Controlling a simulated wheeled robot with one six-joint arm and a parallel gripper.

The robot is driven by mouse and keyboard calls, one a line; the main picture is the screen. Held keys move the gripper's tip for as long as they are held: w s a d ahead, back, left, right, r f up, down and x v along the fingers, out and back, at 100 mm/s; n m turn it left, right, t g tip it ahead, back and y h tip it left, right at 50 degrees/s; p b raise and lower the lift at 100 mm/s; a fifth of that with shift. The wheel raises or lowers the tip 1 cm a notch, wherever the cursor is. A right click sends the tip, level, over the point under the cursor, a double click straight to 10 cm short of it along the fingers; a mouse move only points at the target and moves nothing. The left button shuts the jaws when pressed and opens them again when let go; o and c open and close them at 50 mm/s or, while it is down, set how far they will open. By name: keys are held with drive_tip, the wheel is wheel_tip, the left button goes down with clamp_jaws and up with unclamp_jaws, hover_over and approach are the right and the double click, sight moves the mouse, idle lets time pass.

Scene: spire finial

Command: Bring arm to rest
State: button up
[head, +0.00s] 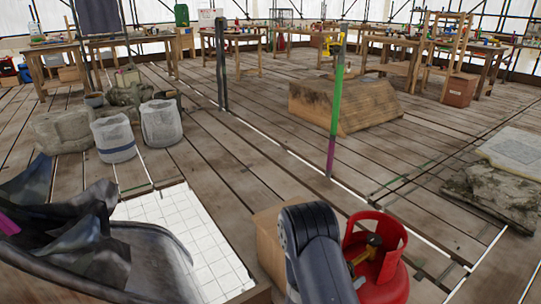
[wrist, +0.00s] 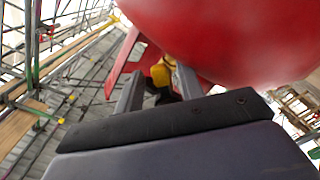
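My gripper shows in the wrist view (wrist: 158,85), with its two grey fingers apart. A yellow and dark valve part shows in the gap between the fingertips; I see no clear contact with it. The red gas cylinder (wrist: 235,35) fills the top of that view, very close to the fingers. In the head view the red cylinder (head: 390,285) stands at the bottom right, with a brass valve (head: 367,248) inside its open collar. My dark arm (head: 318,250) is just left of it. The fingers are hidden in the head view.
A cardboard-coloured box (head: 268,240) is beside my arm, with a white tiled panel (head: 185,235) to its left. A striped pole (head: 335,110) stands ahead. Stone blocks (head: 495,180) lie right, sacks (head: 113,138) left. Plank floor between is mostly clear.

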drive_tip(key=shift+s+d+r+n+p, duration=0.1)
drive_tip(key=shift+s+r+n+p, duration=0.15)
drive_tip(key=shift+n, duration=0.3)
drive_tip(key=shift+d+r+n+p, duration=0.15)
drive_tip(key=shift+n+p, duration=0.15)
drive_tip(key=shift+n, duration=0.25)
drive_tip(key=shift+a, duration=0.1)
